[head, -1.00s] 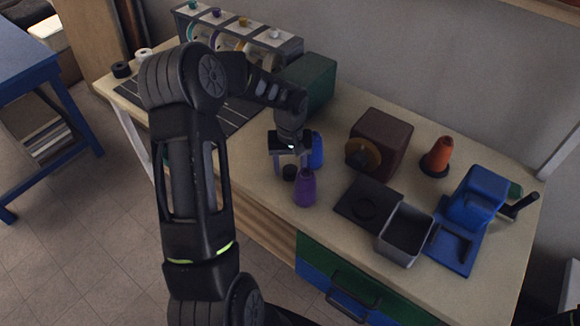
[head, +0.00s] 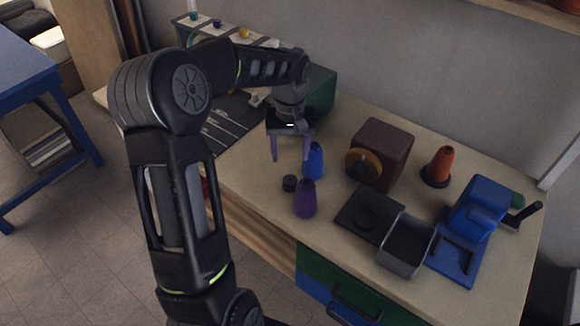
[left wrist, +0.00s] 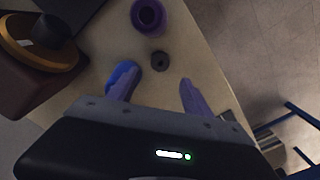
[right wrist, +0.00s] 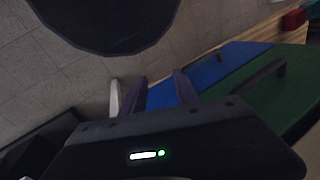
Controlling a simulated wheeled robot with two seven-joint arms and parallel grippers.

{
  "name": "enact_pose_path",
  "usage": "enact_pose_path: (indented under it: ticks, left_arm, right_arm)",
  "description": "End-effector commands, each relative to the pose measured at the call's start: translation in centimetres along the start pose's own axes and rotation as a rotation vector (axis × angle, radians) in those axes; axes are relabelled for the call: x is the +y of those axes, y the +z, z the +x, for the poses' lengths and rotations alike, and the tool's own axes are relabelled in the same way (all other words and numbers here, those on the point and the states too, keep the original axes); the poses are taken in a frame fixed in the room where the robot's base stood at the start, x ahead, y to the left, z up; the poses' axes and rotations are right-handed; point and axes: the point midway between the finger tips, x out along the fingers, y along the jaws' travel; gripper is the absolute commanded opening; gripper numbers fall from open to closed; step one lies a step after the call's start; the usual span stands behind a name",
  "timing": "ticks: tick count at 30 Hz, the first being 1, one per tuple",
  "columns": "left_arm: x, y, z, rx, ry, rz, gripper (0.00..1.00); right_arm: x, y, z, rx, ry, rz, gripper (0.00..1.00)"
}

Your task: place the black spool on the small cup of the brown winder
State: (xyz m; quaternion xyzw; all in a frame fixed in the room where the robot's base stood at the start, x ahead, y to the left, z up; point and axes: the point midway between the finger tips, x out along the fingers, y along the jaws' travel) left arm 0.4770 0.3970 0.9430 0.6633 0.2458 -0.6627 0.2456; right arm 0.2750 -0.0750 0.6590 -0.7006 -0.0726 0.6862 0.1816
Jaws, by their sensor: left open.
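The small black spool (head: 289,183) stands on the table just left of a purple cone (head: 304,199); it also shows in the left wrist view (left wrist: 160,61). The brown winder (head: 385,150) stands to the right, with a gold-brown disc (head: 362,163) on its side. In the left wrist view a small dark cup (left wrist: 52,29) sticks out from the disc's middle. My left gripper (head: 290,158) is open and empty, pointing down above and slightly behind the spool, apart from it. My right gripper (right wrist: 160,80) is open and empty, away over the floor and drawer fronts.
A blue cone (head: 314,161) stands close to my left fingers. An orange cone (head: 439,166), a grey open box (head: 405,247) with a dark plate, and a blue device (head: 470,225) stand right. A green box (head: 320,88) and cone rack (head: 235,30) are behind.

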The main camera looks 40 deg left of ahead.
Motion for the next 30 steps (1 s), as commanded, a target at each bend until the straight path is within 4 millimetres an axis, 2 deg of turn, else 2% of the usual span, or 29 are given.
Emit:
enact_pose_path:
  ticks: [3, 6, 23, 25, 30]
  left_arm:
    - [0.0, 0.0, -1.4, 0.002, 0.001, 0.001, 0.58]
    - [0.0, 0.0, -1.9, 0.0, 0.0, 0.001, 0.58]
    - [0.0, 0.0, -1.9, -0.001, 0.0, 0.001, 0.58]
    - [0.0, 0.0, -1.9, -0.001, 0.0, 0.001, 0.63]
    - [0.9, 0.2, -2.3, 0.007, 0.005, 0.021, 0.63]
  right_arm:
    - [0.1, 0.0, 0.2, 0.001, -0.001, 0.0, 0.36]
    - [0.1, 0.0, 0.2, 0.001, -0.001, -0.001, 0.36]
    - [0.1, 0.0, 0.2, 0.001, -0.001, 0.0, 0.36]
    - [0.1, 0.0, 0.2, 0.001, -0.001, 0.0, 0.36]
    - [0.1, 0.0, 0.2, 0.001, -0.001, 0.0, 0.36]
